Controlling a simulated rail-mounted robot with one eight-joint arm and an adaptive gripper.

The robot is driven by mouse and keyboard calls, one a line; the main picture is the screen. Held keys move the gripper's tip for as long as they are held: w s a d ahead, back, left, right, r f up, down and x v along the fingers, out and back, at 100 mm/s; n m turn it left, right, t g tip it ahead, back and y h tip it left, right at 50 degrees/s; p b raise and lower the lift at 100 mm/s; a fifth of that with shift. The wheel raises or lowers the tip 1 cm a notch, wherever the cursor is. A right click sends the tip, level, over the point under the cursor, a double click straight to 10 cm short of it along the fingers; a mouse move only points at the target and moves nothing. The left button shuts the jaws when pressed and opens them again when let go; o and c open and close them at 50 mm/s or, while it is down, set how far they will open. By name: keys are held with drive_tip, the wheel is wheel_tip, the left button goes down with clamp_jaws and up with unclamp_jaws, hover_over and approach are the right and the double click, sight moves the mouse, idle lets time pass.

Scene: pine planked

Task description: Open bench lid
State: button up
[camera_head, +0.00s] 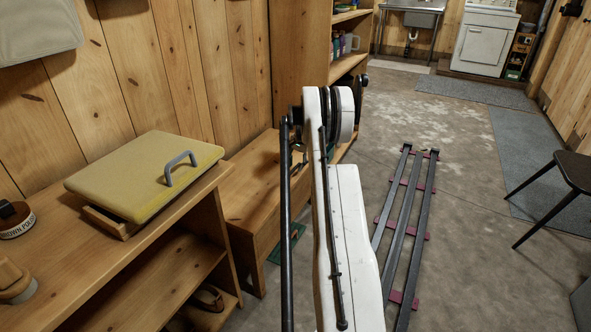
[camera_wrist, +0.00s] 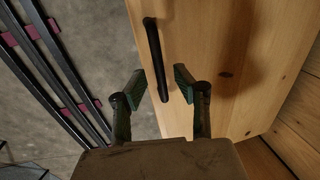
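The wooden bench (camera_head: 256,178) stands against the plank wall, partly hidden behind my white arm in the head view. Its flat pine lid (camera_wrist: 225,55) fills the middle and right of the wrist view. A black bar handle (camera_wrist: 152,42) runs along the lid near its left edge. My gripper (camera_wrist: 159,84) is open, with green-padded fingers apart. The handle's lower end appears between the fingertips, nearer the left one; no grip on it shows. I cannot tell the remaining depth gap. The lid looks shut. In the head view my arm hides most of the gripper.
A shelf unit (camera_head: 190,250) at the left carries a yellow padded lid (camera_head: 140,172) with a grey handle and a round tin (camera_head: 14,219). Dark floor rails (camera_head: 400,228) with red crosspieces lie right of the bench. A dark chair (camera_head: 570,175) stands at the right.

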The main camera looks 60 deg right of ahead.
drive_tip(key=shift+f, duration=0.35)
clamp_jaws()
drive_tip(key=shift+w, duration=0.1)
